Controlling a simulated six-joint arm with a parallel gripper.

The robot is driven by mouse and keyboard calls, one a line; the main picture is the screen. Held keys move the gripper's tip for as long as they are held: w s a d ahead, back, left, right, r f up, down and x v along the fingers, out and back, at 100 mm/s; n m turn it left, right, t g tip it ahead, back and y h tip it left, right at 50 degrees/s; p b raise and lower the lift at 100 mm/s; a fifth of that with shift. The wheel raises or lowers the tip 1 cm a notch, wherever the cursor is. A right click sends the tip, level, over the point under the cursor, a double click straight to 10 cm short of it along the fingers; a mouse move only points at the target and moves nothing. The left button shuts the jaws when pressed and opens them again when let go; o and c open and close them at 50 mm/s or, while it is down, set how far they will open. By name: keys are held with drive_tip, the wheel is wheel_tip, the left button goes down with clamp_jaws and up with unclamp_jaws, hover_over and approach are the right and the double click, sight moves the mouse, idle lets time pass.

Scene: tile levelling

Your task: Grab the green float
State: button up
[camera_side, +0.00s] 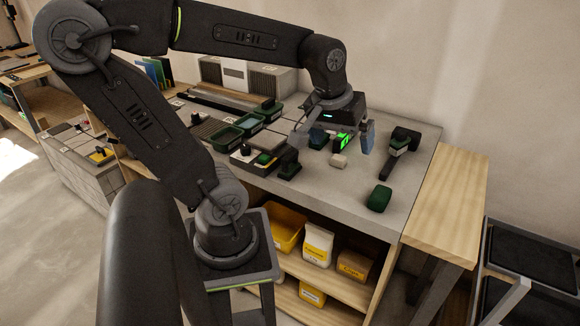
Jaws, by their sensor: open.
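My gripper (341,140) points down over the grey worktop, its two jaws apart. No object is clearly held. A bright green lit item (344,142) shows between the jaws; I cannot tell whether it touches them. A small dark green tool with an upright black handle (289,164), possibly the green float, sits on the worktop left of and nearer than my gripper. A plain dark green block (380,198) lies at the front right of the worktop, apart from my gripper. Which of these is the float is not certain.
A dark mallet-like tool (398,152) lies to the right. Green trays (229,138) and grey tiles stand at the left. The worktop (345,205) is clear near its front edge. Yellow bins (287,228) sit on the shelf below.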

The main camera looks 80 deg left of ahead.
drive_tip(key=a+f+n+g, duration=0.3)
drive_tip(key=a+n, duration=0.8)
drive_tip(key=a, duration=0.2)
drive_tip(key=n+h, duration=0.1)
drive_tip(key=n, duration=0.6)
hover_over(290, 155)
wheel_tip(290, 155, down, 3)
drive_tip(key=shift+g, duration=0.3)
drive_tip(key=f, duration=0.8)
drive_tip(key=shift+w+a, duration=0.15)
drive_tip(key=shift+w, duration=0.1)
drive_tip(key=shift+s+f, duration=0.15)
drive_tip(key=shift+f, duration=1.25)
drive_tip(key=shift+s+f, duration=0.1)
drive_tip(key=shift+f, duration=1.25)
drive_tip(key=c, duration=1.1)
drive_tip(key=shift+c, duration=0.2)
